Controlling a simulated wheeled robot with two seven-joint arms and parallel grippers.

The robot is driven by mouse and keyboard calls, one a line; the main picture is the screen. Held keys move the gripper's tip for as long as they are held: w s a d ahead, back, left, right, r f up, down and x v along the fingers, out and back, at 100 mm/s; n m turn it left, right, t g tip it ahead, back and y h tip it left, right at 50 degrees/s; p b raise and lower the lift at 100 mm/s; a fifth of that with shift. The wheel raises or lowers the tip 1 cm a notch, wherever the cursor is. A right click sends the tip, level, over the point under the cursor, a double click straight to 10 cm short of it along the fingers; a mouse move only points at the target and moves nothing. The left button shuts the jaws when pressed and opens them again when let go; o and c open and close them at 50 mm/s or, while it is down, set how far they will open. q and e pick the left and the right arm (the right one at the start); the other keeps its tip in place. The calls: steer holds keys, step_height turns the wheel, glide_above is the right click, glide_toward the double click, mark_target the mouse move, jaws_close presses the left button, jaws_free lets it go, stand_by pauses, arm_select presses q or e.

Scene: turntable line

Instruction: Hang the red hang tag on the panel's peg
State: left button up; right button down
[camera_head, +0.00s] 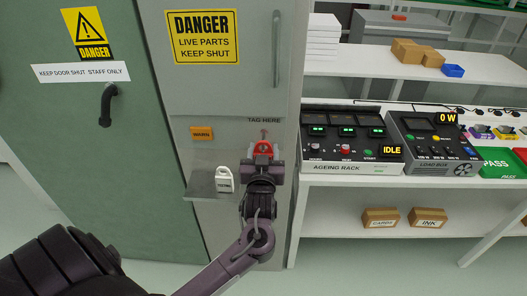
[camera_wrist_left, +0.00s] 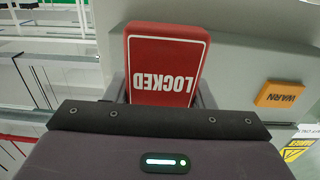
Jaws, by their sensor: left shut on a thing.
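The red hang tag (camera_head: 263,148) is held in front of the grey panel (camera_head: 222,100), just below the small peg (camera_head: 264,132) under the "TAG HERE" label. My left gripper (camera_head: 262,165) is shut on the tag from below. In the left wrist view the red tag (camera_wrist_left: 165,65) shows its white "LOCKED" lettering upside down, its lower part hidden by the gripper (camera_wrist_left: 160,110). I cannot tell whether the tag touches the peg. My right gripper is not in view.
A white tag (camera_head: 223,180) stands on a small grey shelf (camera_head: 200,188) left of my gripper. An orange "WARN" plate (camera_head: 202,133) and a handle (camera_head: 276,48) are on the panel. The workbench with the ageing rack (camera_head: 345,140) stands to the right.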

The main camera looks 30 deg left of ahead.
arm_select(q)
steer(key=o, duration=1)
steer(key=shift+o, duration=0.2)
steer(key=shift+s, duration=0.1)
